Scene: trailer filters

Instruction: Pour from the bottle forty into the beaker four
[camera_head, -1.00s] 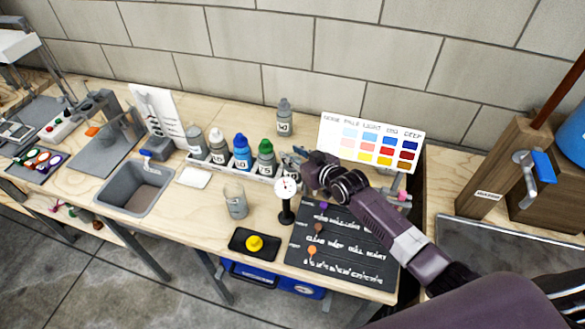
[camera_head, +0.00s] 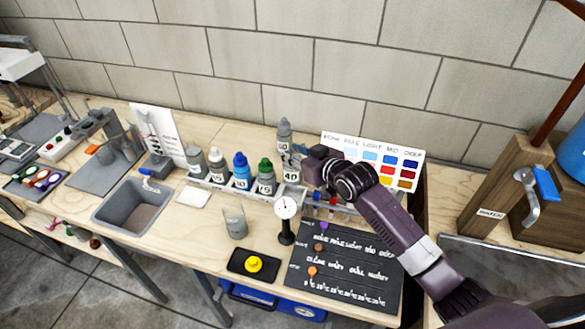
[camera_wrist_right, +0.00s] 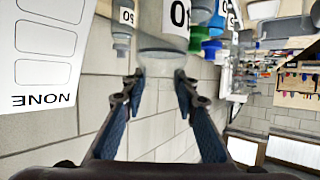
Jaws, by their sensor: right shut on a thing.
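The bottle forty (camera_head: 291,174), grey with a white label reading 40, is at the right end of the bottle row. My right gripper (camera_head: 306,170) is shut on it from the right. In the right wrist view the bottle (camera_wrist_right: 165,25) is large, upside down in the picture, between the two fingers (camera_wrist_right: 160,85). It looks upright and seems lifted a little; its base is hard to make out. A clear glass beaker (camera_head: 235,222) stands on the bench left of the dial gauge; its marking is too small to read. My left gripper is not in view.
Several bottles, including a blue one (camera_head: 242,172) and a green-capped one (camera_head: 265,178), stand in a rack. Another grey bottle (camera_head: 284,133) stands behind. A dial gauge (camera_head: 286,208) on a post stands between beaker and black board (camera_head: 345,265). A yellow button (camera_head: 253,264) is in front.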

